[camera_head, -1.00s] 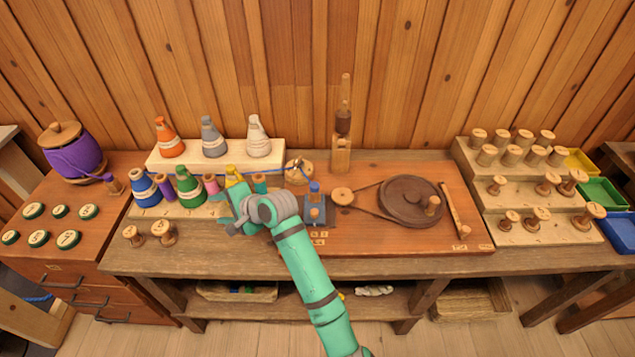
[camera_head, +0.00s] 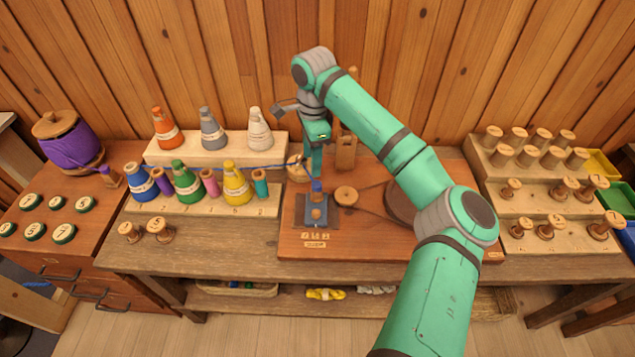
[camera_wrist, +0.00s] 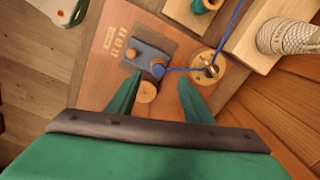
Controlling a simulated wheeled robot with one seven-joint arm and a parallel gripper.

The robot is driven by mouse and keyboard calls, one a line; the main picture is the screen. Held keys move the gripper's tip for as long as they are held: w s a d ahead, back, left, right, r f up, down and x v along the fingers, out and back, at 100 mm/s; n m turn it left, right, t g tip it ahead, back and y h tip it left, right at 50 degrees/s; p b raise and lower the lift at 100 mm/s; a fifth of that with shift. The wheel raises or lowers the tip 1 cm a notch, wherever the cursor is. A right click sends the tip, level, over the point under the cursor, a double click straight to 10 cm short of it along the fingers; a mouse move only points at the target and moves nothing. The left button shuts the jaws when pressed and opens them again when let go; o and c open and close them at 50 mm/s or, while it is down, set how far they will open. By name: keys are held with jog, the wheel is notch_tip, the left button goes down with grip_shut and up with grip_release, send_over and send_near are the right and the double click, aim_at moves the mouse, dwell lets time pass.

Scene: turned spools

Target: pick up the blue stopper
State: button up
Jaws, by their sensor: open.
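The blue stopper (camera_head: 317,187) is a small blue piece standing on a dark grey-blue block (camera_head: 309,222) with a wooden knob in front of it. In the wrist view the stopper (camera_wrist: 158,67) lies just beyond the space between my fingertips. My gripper (camera_head: 315,172) points down above the stopper, and its fingers partly cover the view behind it. In the wrist view the two green fingers of my gripper (camera_wrist: 158,92) are spread apart with nothing held between them. Whether they touch the stopper cannot be told.
A blue thread (camera_wrist: 190,69) runs from a wooden ring guide (camera_wrist: 207,68) to the stopper. A small wooden pulley (camera_head: 346,196) stands close on the right. Coloured cones, including a yellow one (camera_head: 236,185), stand on the left.

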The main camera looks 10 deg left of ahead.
send_over(316, 184)
notch_tip(316, 184, down, 5)
jog(key=shift+d, duration=0.1)
jog(key=shift+d+f, duration=0.1)
jog(key=shift+f, duration=2.5)
jog(key=shift+a, duration=0.2)
jog(key=shift+c, duration=0.5)
jog(key=c, duration=1)
